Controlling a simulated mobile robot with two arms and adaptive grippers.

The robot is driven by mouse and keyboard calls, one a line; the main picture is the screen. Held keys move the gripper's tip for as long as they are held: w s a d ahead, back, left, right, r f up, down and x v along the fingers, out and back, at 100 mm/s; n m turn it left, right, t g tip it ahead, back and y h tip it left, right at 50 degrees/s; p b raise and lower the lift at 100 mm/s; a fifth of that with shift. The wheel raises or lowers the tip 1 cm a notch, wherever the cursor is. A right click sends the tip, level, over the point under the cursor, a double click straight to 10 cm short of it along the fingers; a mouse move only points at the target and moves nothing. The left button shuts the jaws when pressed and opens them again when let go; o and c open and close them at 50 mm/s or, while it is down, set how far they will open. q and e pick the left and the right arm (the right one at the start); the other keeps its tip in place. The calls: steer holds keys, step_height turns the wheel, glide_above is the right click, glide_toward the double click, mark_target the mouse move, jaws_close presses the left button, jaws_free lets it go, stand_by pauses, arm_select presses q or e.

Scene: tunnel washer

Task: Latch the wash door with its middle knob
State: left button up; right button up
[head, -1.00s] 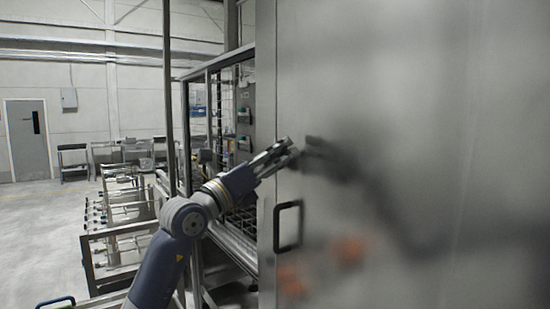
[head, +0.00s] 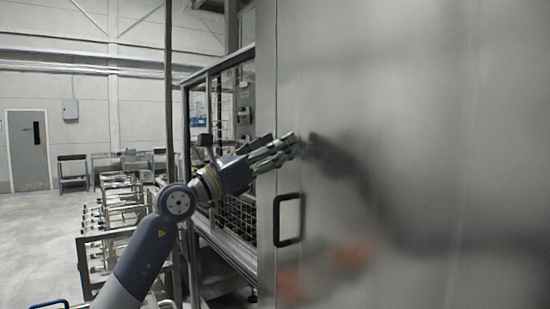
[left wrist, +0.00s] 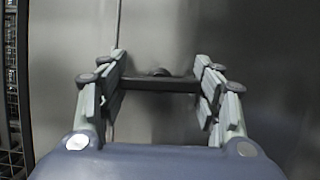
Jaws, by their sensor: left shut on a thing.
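The wash door (head: 400,110) is a large, shiny grey metal panel filling the right half of the head view. It has a dark D-shaped pull handle (head: 277,220) near its left edge. My left gripper (head: 293,144) is at the panel, above and slightly right of that handle. In the left wrist view its fingers (left wrist: 158,88) are shut on the ends of a dark horizontal bar knob (left wrist: 150,84) with a round hub (left wrist: 159,72) behind it. The knob is hidden by the fingers in the head view. My right gripper is not in view.
A metal frame with mesh panels (head: 235,215) stands just left of the door, close to my left arm. Metal racks (head: 115,225) stand farther left. Open floor (head: 35,235) lies at the far left, before a grey room door (head: 27,150).

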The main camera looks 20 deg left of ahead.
arm_select(q)
steer(key=shift+m, duration=0.3)
steer(key=o, duration=1.1)
steer(key=v, duration=1.2)
steer(key=shift+w+a+f, duration=0.1)
steer(key=shift+a+f, duration=0.05)
